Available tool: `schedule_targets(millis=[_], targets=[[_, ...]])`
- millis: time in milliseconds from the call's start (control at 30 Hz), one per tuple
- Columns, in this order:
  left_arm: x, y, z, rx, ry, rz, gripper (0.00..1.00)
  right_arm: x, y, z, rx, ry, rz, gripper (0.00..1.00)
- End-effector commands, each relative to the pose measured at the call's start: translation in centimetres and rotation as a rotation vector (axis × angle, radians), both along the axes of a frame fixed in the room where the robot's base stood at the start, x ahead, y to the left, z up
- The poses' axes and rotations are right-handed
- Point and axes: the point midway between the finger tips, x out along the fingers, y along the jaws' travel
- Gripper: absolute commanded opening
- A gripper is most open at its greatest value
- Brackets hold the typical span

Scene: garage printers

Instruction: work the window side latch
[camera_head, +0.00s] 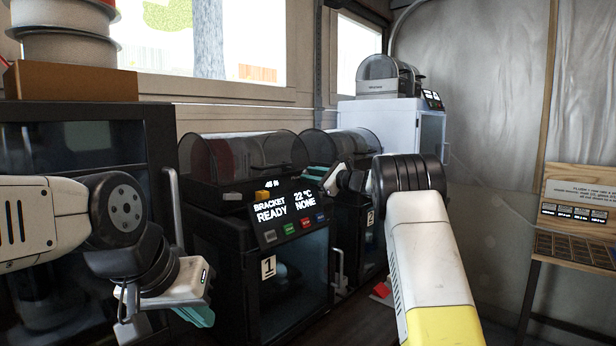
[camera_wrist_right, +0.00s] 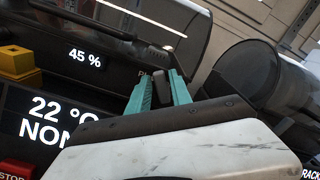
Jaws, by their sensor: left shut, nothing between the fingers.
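The first printer (camera_head: 290,265) carries the label 1, and its display (camera_head: 284,210) reads BRACKET READY. My right gripper (camera_head: 318,178) is at the upper right edge of this printer, below its clear domed cover (camera_head: 243,150). In the right wrist view, the teal fingers of my right gripper (camera_wrist_right: 160,92) stand apart on either side of a small dark latch-like piece (camera_wrist_right: 160,78). I cannot tell whether they press on it. My left gripper (camera_head: 200,316) is shut and empty, low in front of the dark cabinet at the left.
A second printer (camera_head: 372,235) stands behind the first. A white cabinet (camera_head: 385,118) with a small machine is at the back. A wooden stand (camera_head: 580,178) is at the right. Spools (camera_head: 65,30) sit at upper left.

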Motion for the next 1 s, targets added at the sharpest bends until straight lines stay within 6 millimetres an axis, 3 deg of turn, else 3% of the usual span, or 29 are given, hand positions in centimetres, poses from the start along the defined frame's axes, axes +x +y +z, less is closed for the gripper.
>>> schedule_targets(millis=[133, 267, 300, 1000], targets=[[0.00, 0.00, 0.00, 0.000, 0.000, 0.000, 0.00, 0.00, -0.02, -0.02, 0.000, 0.000, 0.000, 0.25], [0.00, 0.00, 0.00, 0.000, 0.000, 0.000, 0.00, -0.01, -0.03, -0.02, -0.001, 0.001, -0.001, 0.02], [0.00, 0.00, 0.00, 0.000, 0.000, 0.000, 0.00, -0.01, -0.03, -0.03, -0.001, 0.001, -0.001, 0.00], [0.00, 0.00, 0.00, 0.000, 0.000, 0.000, 0.00, -0.46, 0.36, -0.68, -0.178, -0.175, -0.001, 0.00]])
